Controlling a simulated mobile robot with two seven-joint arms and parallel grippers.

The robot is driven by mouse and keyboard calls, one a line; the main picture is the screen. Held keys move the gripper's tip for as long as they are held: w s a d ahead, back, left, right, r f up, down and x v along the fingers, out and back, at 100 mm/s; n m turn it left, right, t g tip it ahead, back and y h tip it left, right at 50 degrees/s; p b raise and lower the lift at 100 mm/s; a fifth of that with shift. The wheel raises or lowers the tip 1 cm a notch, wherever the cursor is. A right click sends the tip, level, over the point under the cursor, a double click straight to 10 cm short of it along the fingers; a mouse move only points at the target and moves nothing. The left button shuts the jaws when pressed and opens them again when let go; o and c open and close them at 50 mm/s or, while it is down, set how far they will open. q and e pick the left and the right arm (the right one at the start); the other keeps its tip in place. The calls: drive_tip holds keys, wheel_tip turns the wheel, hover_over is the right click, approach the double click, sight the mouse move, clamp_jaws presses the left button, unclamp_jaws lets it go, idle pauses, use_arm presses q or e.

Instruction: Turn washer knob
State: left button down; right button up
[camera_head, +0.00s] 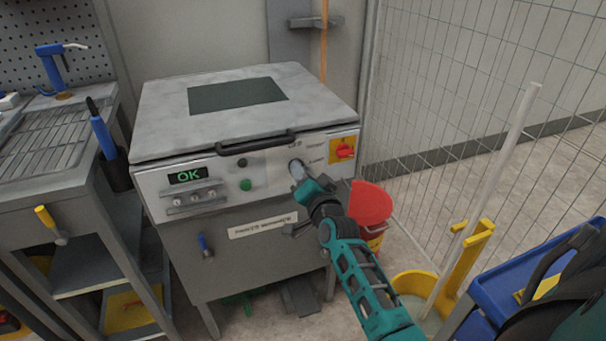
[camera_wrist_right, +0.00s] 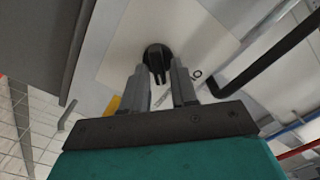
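The washer (camera_head: 215,262) is a grey cabinet with a light control panel and a closed lid. Its black knob (camera_wrist_right: 157,58) shows in the right wrist view, on the white panel beside a printed "O". My right gripper (camera_head: 298,178) reaches the right part of the panel and hides the knob in the head view. In the right wrist view its two grey fingers (camera_wrist_right: 159,80) stand apart, with the knob's grip between or just beyond their tips. I cannot tell whether they touch it. My left gripper is not in view.
A red switch on a yellow plate (camera_head: 343,151) sits right of the gripper. The black lid handle (camera_head: 270,139) runs above the panel. A red-topped bucket (camera_head: 370,204), a yellow mop bucket (camera_head: 470,255) and wire fencing (camera_head: 490,90) stand right. A metal workbench (camera_head: 50,190) stands left.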

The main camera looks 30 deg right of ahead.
drive_tip(key=shift+o, duration=0.9)
drive_tip(key=shift+f, duration=0.1)
use_arm(q)
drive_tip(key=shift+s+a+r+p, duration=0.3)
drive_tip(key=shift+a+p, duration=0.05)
drive_tip(key=shift+p, duration=0.65)
use_arm(e)
drive_tip(key=v, duration=1.3)
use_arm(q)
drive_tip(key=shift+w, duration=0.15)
use_arm(e)
drive_tip(key=shift+d, duration=0.1)
